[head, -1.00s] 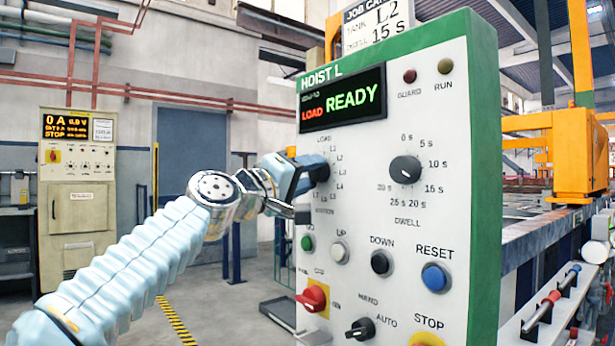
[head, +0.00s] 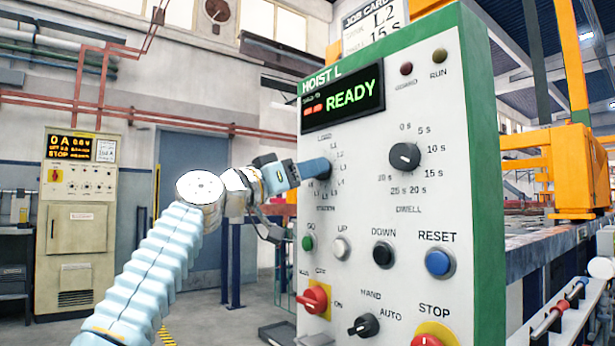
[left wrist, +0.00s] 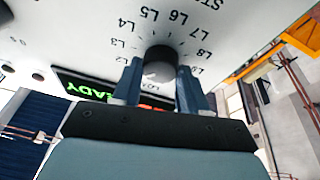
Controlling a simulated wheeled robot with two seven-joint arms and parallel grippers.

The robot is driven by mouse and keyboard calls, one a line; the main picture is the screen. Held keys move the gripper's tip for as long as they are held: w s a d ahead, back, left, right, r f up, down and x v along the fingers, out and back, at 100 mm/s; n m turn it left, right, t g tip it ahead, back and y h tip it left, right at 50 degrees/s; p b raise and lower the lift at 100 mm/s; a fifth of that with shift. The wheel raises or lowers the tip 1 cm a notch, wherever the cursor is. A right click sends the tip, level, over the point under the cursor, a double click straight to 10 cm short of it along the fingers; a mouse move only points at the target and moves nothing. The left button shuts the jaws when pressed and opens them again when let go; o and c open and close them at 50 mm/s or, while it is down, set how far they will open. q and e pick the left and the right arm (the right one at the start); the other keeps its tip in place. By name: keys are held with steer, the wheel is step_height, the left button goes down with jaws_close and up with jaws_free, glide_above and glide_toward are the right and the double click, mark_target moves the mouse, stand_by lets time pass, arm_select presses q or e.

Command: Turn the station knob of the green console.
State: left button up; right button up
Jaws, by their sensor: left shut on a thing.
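The green console (head: 482,200) has a white front panel headed HOIST L. The station knob (left wrist: 160,64) shows between my fingers in the left wrist view, ringed by labels such as L2 to L8 that appear upside down. My left gripper (head: 318,168) is shut on this knob; in the left wrist view its two blue fingers (left wrist: 160,85) stand on either side of it. In the head view the fingers hide the knob, so its pointer cannot be read. The display (head: 342,98) reads READY in green beside small blurred red text. My right gripper is not in view.
The dwell knob (head: 404,157) sits right of the station dial. Below are several buttons, including blue RESET (head: 440,262), a red switch (head: 313,299) and a black HAND/AUTO switch (head: 364,325). A beige cabinet (head: 75,220) stands at the back left, with open floor before it.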

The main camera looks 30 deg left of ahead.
arm_select(q)
steer(key=shift+w+m+g+h, duration=0.1)
steer(key=shift+m+g+h, duration=0.2)
steer(key=shift+m+h, duration=0.8)
steer(key=shift+m+y, duration=0.4)
steer(key=shift+m, duration=0.2)
steer(key=o, duration=1.1)
steer(key=shift+c, duration=0.2)
steer(key=b+v, duration=0.6)
steer(key=v, duration=0.8)
